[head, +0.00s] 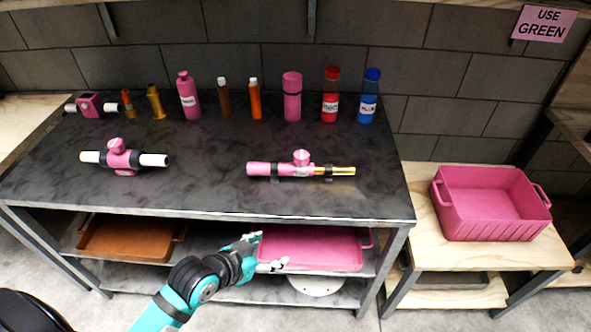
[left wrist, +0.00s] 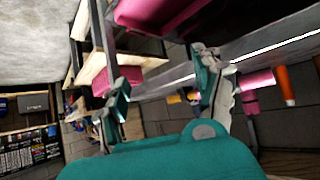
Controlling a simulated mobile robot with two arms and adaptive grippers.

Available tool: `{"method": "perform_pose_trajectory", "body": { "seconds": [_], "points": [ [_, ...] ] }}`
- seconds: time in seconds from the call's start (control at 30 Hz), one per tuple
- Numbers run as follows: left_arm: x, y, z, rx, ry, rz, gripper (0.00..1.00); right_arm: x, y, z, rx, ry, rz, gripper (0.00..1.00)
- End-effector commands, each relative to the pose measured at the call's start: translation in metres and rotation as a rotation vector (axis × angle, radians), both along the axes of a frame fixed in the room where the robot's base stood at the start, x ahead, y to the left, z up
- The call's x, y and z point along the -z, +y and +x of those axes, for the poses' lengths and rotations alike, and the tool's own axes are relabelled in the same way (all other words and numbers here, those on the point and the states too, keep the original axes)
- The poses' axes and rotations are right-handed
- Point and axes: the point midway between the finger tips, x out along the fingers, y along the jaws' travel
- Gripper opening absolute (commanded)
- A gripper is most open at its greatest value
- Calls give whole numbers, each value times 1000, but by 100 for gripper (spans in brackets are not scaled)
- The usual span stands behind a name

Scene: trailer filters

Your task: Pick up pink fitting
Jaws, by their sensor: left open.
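Several pink pieces on the dark tabletop could be the pink fitting. One is a pink fitting with a round knob and white pipe ends (head: 122,157) at the front left. One is a pink and gold piece with a pink knob (head: 266,169) at the front middle. A smaller pink block with white ends (head: 90,104) lies at the back left. My left gripper (head: 268,252) is open and empty, in front of the table and below its top, near the lower shelf. Its fingers also show in the left wrist view (left wrist: 168,92). My right gripper is out of view.
Bottles, including a pink one (head: 189,98), a red one (head: 330,97) and a blue one (head: 369,98), line the table's back. A pink tray (head: 310,262) and an orange tray (head: 130,255) sit on the lower shelf. A pink bin (head: 490,222) stands right. The table's front edge lies above my gripper.

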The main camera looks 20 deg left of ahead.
Motion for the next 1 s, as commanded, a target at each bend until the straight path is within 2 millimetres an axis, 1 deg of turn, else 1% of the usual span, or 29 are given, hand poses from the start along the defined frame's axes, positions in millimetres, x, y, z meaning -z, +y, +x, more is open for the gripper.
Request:
{"method": "perform_pose_trajectory", "body": {
  "seconds": [0.03,0.1,0.17,0.2,0.3,0.4,0.47,0.57,0.63,0.9,1.0],
  "points": [
    [-7,4,14,6,-54,-14,68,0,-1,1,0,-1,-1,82],
    [-20,10,33,11,-139,-43,68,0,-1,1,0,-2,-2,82],
    [-31,17,49,10,-212,-70,68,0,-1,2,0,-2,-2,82],
    [-40,22,59,6,-263,-88,68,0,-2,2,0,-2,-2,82],
    [-62,38,81,-10,-380,-125,68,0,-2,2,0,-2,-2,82],
    [-77,50,94,-26,-457,-151,68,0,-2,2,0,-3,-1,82],
    [-82,53,100,-32,-481,-159,68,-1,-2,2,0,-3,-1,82],
    [-85,52,113,-37,-497,-166,68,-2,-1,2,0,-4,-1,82],
    [-84,47,126,-36,-498,-167,68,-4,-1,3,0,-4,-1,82],
    [-74,29,182,-36,-495,-166,68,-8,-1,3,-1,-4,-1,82],
    [-71,24,198,-35,-494,-165,68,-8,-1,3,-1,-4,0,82]
  ]
}}
